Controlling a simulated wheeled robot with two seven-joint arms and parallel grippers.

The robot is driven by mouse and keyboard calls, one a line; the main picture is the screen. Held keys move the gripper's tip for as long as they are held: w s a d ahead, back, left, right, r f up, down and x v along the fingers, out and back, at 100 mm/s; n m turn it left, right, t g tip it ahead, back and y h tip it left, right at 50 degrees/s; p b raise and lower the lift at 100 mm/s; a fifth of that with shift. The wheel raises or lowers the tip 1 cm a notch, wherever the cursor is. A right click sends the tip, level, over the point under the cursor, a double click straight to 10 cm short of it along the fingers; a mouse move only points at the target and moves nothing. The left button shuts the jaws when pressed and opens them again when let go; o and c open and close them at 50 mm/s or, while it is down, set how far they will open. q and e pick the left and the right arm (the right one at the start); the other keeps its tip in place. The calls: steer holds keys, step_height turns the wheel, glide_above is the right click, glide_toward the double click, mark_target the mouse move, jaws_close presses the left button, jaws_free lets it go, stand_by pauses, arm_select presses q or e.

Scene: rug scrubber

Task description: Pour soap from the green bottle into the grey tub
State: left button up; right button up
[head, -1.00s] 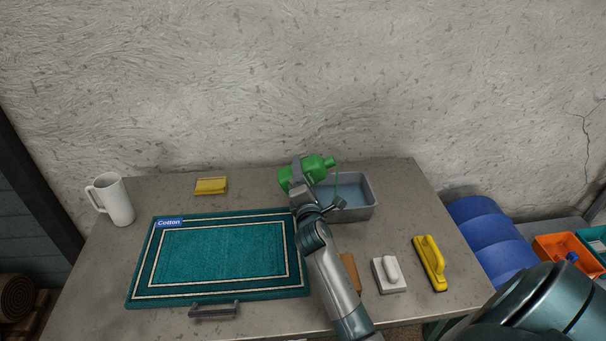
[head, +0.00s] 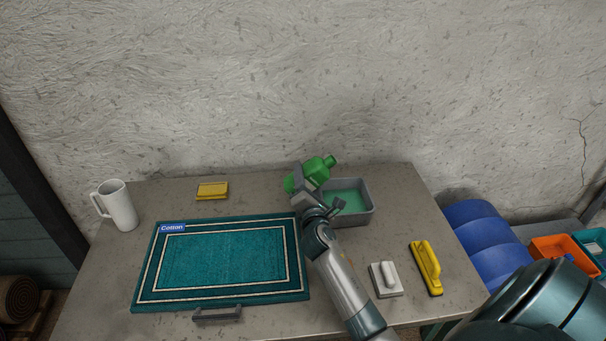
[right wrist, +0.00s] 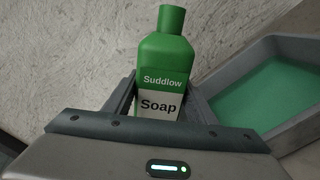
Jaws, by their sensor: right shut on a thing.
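The green bottle (head: 317,170) is held above the left side of the grey tub (head: 357,220), tilted with its cap end up and to the right. No stream of soap shows from it. In the right wrist view the bottle (right wrist: 167,62) reads "Suddlow Soap". My right gripper (head: 301,181) is shut around the bottle's lower part. The tub stands on the table and holds green liquid; its wall also shows in the right wrist view (right wrist: 292,136). My left gripper is not in view.
A teal rug (head: 225,262) labelled Cotton lies left of my right arm. A white-handled block (head: 386,280) and a yellow brush (head: 427,268) lie at the right. Blue barrels (head: 480,238) stand off the table.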

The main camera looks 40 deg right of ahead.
mark_target(324, 181)
steer(key=shift+s+d+r+n+p, duration=0.2)
steer(key=shift+d+r+n+p, duration=0.25)
steer(key=shift+n, duration=0.45)
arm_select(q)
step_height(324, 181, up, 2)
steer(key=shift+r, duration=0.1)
arm_select(e)
steer(key=shift+f, duration=0.1)
steer(key=shift+a, duration=0.1)
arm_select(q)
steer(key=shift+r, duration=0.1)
arm_select(e)
steer(key=shift+n, duration=0.3)
steer(key=shift+s+d+p, duration=0.1)
steer(key=shift+d+p, duration=0.15)
steer(key=shift+p, duration=0.25)
steer(key=n+p, duration=0.1)
steer(key=d+n, duration=0.1)
steer(key=s+d+n+p, duration=0.1)
steer(key=shift+s+r+n+p, duration=0.1)
steer(key=shift+r+n+p, duration=0.2)
steer(key=shift+n, duration=0.1)
steer(key=shift+s+d+f+n, duration=0.25)
steer(key=shift+d+n, duration=0.1)
steer(key=shift+n, duration=0.15)
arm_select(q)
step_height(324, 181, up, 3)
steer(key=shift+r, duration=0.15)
arm_select(e)
steer(key=shift+w, duration=0.1)
